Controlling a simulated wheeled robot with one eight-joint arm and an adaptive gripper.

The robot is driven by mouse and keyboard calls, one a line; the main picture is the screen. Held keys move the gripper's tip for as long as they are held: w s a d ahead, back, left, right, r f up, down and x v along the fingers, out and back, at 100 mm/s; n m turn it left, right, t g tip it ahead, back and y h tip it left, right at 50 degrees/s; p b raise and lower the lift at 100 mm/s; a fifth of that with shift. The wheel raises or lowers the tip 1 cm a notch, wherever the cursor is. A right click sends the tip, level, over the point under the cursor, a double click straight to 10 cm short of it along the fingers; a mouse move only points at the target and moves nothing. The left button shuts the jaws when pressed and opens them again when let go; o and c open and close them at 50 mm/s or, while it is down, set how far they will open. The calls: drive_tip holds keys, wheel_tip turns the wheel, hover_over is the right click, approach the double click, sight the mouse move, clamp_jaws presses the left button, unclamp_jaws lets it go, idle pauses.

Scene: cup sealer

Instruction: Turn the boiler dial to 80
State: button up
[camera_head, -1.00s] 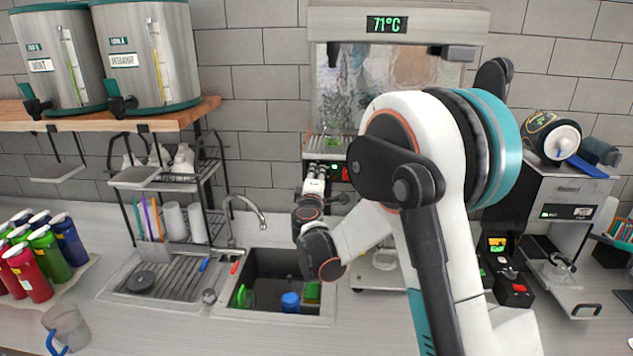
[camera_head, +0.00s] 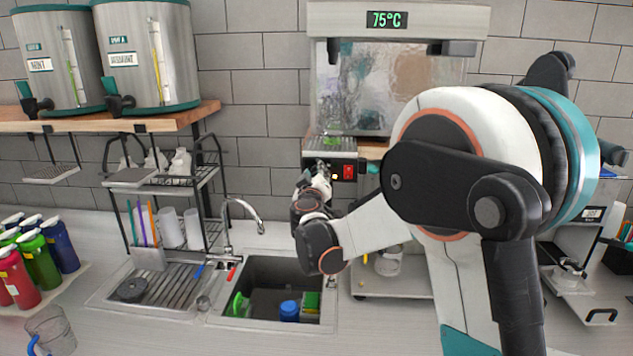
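The boiler (camera_head: 360,90) is a metal unit against the tiled wall, upper middle. Its green display (camera_head: 387,19) reads 75°C. Below its front are a small indicator light (camera_head: 334,170) and a red switch (camera_head: 349,172). My gripper (camera_head: 322,172) is at the boiler's lower front panel, left of the light and switch. The dial itself is hidden behind my gripper. The fingers are too small and covered to tell whether they are open or shut on the dial. My arm covers much of the right side.
A sink (camera_head: 270,285) with a faucet (camera_head: 240,215) lies below my wrist. A dish rack (camera_head: 160,185) stands left of it. Two dispensers (camera_head: 150,55) sit on a wooden shelf (camera_head: 150,118). Coloured bottles (camera_head: 40,260) and a clear pitcher (camera_head: 52,330) are at the left counter.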

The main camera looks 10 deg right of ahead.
drive_tip(key=shift+f+m, duration=0.1)
drive_tip(key=shift+m, duration=0.5)
drive_tip(key=o, duration=1.1)
drive_tip(key=shift+c, duration=0.2)
drive_tip(key=v, duration=1.2)
